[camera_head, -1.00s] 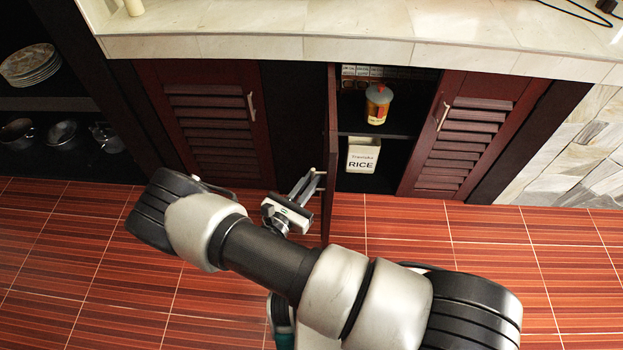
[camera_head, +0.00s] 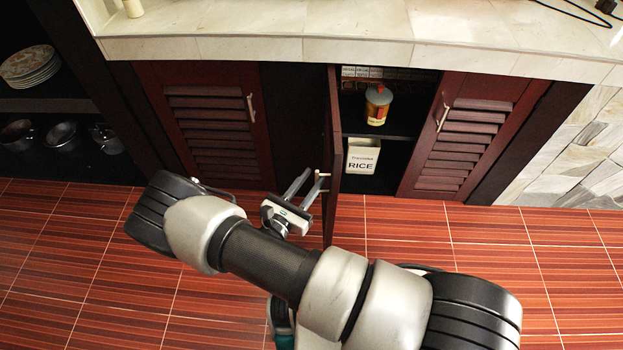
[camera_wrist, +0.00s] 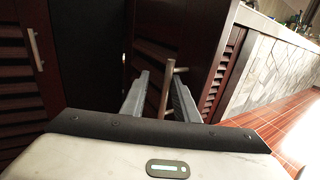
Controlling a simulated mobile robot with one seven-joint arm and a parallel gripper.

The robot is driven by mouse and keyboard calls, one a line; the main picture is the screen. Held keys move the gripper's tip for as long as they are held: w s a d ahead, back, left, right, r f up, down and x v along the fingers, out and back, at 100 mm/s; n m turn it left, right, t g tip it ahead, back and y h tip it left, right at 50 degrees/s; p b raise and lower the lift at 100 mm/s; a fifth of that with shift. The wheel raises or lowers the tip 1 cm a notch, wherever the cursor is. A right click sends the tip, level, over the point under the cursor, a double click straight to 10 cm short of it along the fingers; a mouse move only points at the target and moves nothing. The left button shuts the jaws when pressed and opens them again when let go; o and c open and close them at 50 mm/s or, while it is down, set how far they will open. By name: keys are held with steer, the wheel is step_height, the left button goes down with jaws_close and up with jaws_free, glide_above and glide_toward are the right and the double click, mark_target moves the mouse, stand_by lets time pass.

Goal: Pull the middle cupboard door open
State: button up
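The middle cupboard door (camera_head: 332,150) stands wide open, seen nearly edge-on in the head view and swung out from the counter front. Its bar handle (camera_wrist: 168,88) stands upright between my gripper's fingers in the wrist view. My gripper (camera_head: 315,178) is at the left face of the door, near its outer edge. In the wrist view my gripper (camera_wrist: 160,80) has its fingers apart, with a gap left of the handle. The right finger is close to the handle; I cannot tell if they touch.
The stone counter (camera_head: 330,48) overhangs above. The tiled floor (camera_head: 570,260) is clear at right.

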steer(key=p+v, duration=0.1)
steer(key=v, duration=1.6)
steer(key=shift+p, duration=0.3)
steer(key=w+d+r+m+g, duration=0.2)
steer(key=d+r+m+g, duration=0.55)
steer(key=r, duration=0.45)
steer(key=w+d+r+m+g, duration=0.3)
steer(key=d+r+m+g, duration=0.35)
steer(key=r+m, duration=0.35)
steer(key=s+d+r+m+t+y, duration=0.1)
steer(key=s+d+r+m+y, duration=0.25)
steer(key=r, duration=0.25)
steer(key=s+d+r+m+t+y, duration=0.1)
steer(key=s+d+r+m+y, duration=0.1)
steer(key=d+r+m, duration=0.4)
steer(key=s+d+r+m+t+y, duration=0.1)
steer(key=s+r+m+y, duration=0.2)
steer(key=r, duration=0.4)
step_height(320, 180, up, 24)
steer(key=p, duration=2.3)
steer(key=shift+s+t, duration=0.3)
steer(key=shift+t, duration=0.1)
steer(key=shift+d+f, duration=0.15)
